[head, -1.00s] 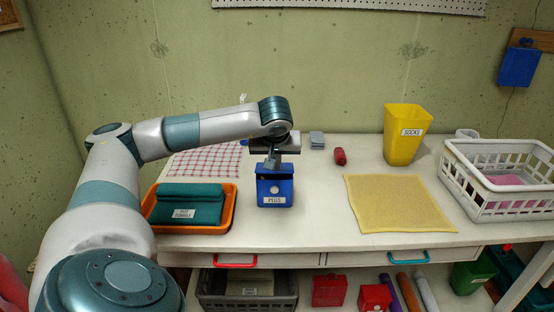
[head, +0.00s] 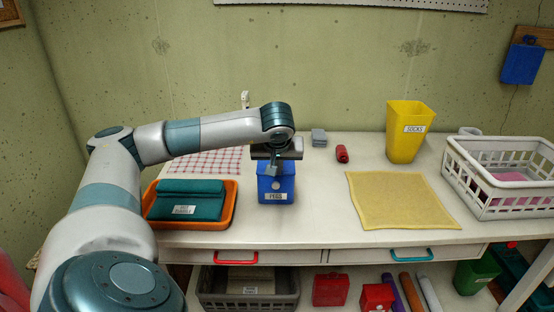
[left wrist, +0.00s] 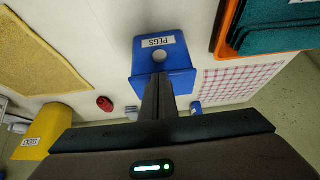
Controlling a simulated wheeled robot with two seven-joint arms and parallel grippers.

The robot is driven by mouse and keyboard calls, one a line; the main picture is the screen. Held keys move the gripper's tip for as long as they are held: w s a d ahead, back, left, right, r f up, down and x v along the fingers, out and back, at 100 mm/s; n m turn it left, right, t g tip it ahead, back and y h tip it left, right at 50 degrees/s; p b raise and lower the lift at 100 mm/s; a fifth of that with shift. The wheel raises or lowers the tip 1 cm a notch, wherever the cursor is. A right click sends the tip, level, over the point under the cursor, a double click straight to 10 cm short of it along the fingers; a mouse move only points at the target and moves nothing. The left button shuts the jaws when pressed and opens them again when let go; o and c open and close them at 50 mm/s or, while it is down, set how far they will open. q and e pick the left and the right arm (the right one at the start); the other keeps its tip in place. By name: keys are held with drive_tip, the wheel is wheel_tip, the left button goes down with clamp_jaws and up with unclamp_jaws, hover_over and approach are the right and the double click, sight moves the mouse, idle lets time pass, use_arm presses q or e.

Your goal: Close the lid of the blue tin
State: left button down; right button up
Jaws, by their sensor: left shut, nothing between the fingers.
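The blue tin (head: 276,188) stands upright on the table in the head view, its PEGS label facing me. It also shows in the left wrist view (left wrist: 150,80), with a pale round spot on its blue surface. My left gripper (head: 274,172) is at the top of the tin, fingers pointing down. In the left wrist view its fingers (left wrist: 158,78) are together and empty, over or against the tin's top. The gripper hides much of the lid, so I cannot tell whether it is fully down. My right gripper is out of view.
An orange tray (head: 232,208) with teal cloth is left of the tin. A yellow cloth (head: 400,202), red object (head: 342,153), yellow bin (head: 405,145) and white basket (head: 490,205) are to the right. Table between tin and yellow cloth is clear.

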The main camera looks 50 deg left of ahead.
use_arm(q)
drive_tip(key=shift+a, duration=0.1)
drive_tip(key=shift+w+a+f, duration=0.2)
drive_tip(key=shift+w+a, duration=0.15)
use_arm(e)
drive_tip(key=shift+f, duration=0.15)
use_arm(q)
drive_tip(key=shift+f, duration=0.1)
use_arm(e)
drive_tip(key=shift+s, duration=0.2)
use_arm(q)
drive_tip(key=shift+a+r, duration=0.1)
drive_tip(key=shift+r, duration=0.3)
drive_tip(key=shift+w+a+r+p, duration=0.1)
drive_tip(key=shift+r+p, duration=0.5)
drive_tip(key=shift+r, duration=0.05)
drive_tip(key=s+d+f+b, duration=0.1)
drive_tip(key=s+d+b, duration=0.1)
drive_tip(key=s+d, duration=0.4)
drive_tip(key=shift+d, duration=0.7)
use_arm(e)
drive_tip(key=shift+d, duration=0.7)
